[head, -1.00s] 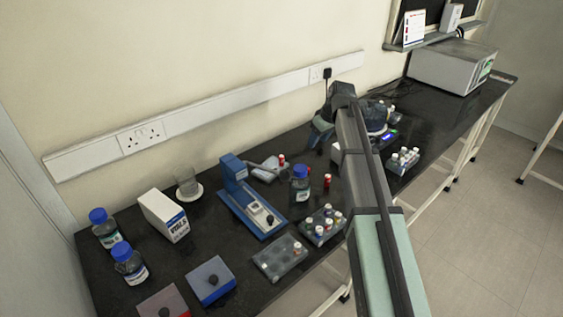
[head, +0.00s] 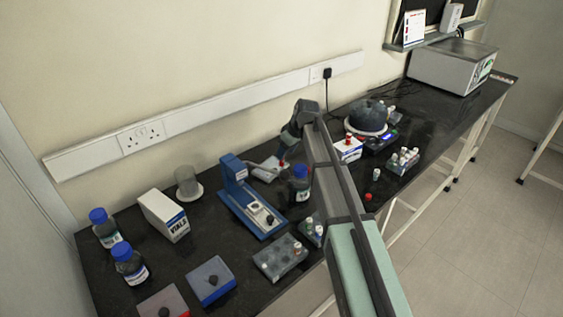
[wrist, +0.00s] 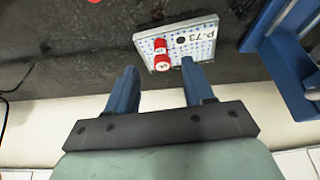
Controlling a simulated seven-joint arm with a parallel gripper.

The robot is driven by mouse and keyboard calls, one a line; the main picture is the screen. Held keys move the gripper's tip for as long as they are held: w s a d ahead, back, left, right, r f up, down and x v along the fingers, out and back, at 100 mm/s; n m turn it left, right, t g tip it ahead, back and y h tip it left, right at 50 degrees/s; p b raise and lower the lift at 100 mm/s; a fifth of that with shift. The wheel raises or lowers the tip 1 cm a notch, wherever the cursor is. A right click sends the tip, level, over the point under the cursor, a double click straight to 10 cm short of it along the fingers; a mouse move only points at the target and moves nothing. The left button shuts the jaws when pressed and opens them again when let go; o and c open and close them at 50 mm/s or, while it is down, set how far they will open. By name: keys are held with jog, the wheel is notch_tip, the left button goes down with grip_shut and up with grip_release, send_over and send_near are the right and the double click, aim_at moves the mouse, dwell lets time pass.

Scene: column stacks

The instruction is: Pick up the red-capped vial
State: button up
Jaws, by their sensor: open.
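In the wrist view, a red-capped vial (wrist: 162,62) shows at a white, blue-dotted pad marked P-73 (wrist: 205,46). A second red part lies just behind the cap; I cannot tell whether it belongs to the same vial. My gripper (wrist: 159,68) is open, its blue fingers pointing towards the pad with the cap in line with the gap between the tips. I cannot tell how far the fingers are from it. In the head view, a red cap (head: 284,163) shows near the arm's end, and another red cap (head: 368,197) stands right of my arm.
A blue stand (head: 236,180) and a blue-capped bottle (head: 300,188) are close to the arm's end. Vial racks (head: 280,258) stand in front; another rack (head: 402,162) stands right. The wall is just behind. The black bench (head: 440,110) has free room at far right.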

aim_at(282, 166)
jog(key=shift+x, duration=2.8)
jog(key=shift+r, duration=0.1)
grip_shut()
